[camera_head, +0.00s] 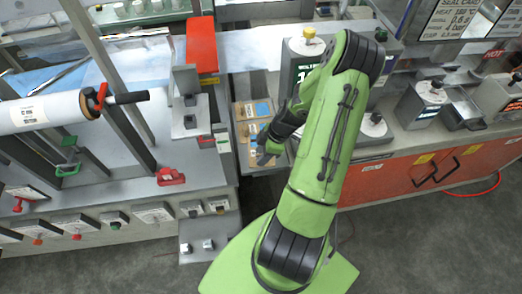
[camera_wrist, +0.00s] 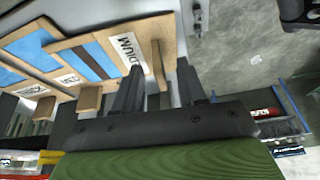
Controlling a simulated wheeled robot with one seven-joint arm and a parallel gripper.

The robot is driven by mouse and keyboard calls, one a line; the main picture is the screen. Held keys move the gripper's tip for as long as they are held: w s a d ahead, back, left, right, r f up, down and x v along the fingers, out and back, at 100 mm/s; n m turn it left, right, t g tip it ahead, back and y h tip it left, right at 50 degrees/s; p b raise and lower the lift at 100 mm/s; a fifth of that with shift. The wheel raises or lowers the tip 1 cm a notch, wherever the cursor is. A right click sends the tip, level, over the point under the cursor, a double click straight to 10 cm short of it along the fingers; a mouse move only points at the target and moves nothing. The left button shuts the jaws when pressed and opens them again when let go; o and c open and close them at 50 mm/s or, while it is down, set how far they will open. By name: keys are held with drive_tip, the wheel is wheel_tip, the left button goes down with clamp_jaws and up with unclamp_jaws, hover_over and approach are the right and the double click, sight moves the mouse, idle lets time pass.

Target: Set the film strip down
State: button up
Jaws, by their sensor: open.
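Blue film strips (camera_wrist: 87,62) lie on wooden boards, one board labelled "MEDIUM" (camera_wrist: 127,48) in the wrist view. The boards also show in a tray (camera_head: 253,110) in the head view, partly hidden by my arm. My gripper (camera_wrist: 157,70) is open, its two dark fingers apart. A wooden tab (camera_wrist: 158,66) at the end of the "MEDIUM" board appears between the fingers; I cannot tell whether they touch it. No film strip shows between the fingers. In the head view my gripper (camera_head: 266,152) is over the tray's front part.
A bench with a large white roll (camera_head: 45,112) and a red block (camera_head: 202,45) stands left of the tray. A grey machine with a yellow knob (camera_head: 309,33) is behind my arm. Orange-fronted cabinets (camera_head: 430,170) stand right. Grey floor (camera_head: 430,240) is clear at front right.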

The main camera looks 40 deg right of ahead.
drive_tip(key=shift+w+f, duration=0.1)
drive_tip(key=shift+f, duration=0.2)
drive_tip(key=shift+a, duration=0.1)
clamp_jaws()
drive_tip(key=shift+r, duration=0.1)
